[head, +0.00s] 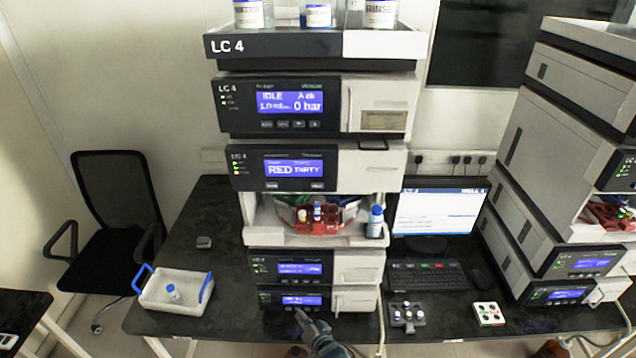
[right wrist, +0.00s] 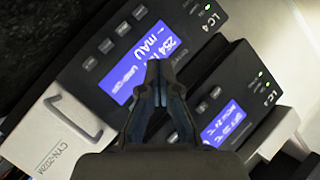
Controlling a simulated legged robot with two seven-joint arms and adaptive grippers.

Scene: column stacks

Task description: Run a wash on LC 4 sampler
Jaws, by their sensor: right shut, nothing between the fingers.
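The LC 4 stack stands on the dark bench in the middle of the head view. Its sampler (head: 370,165) has a blue display (head: 294,169) reading "RED DIRTY", with buttons below it. The open bay below holds a red rack (head: 318,226) with vials. My right gripper (head: 300,314) is shut and empty, low in front of the bottom LC 4 module (head: 355,300). In the right wrist view its closed fingertips (right wrist: 160,66) overlap a blue display (right wrist: 130,83) showing "mAU"; contact cannot be told. My left gripper is not in view.
A white tray (head: 160,299) with blue handles stands left on the bench. A blue-capped bottle (head: 376,222) stands beside the bay. A vial block (head: 407,316), small white box (head: 488,314), keyboard (head: 429,276) and monitor (head: 440,213) are at right, before another stack (head: 545,150).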

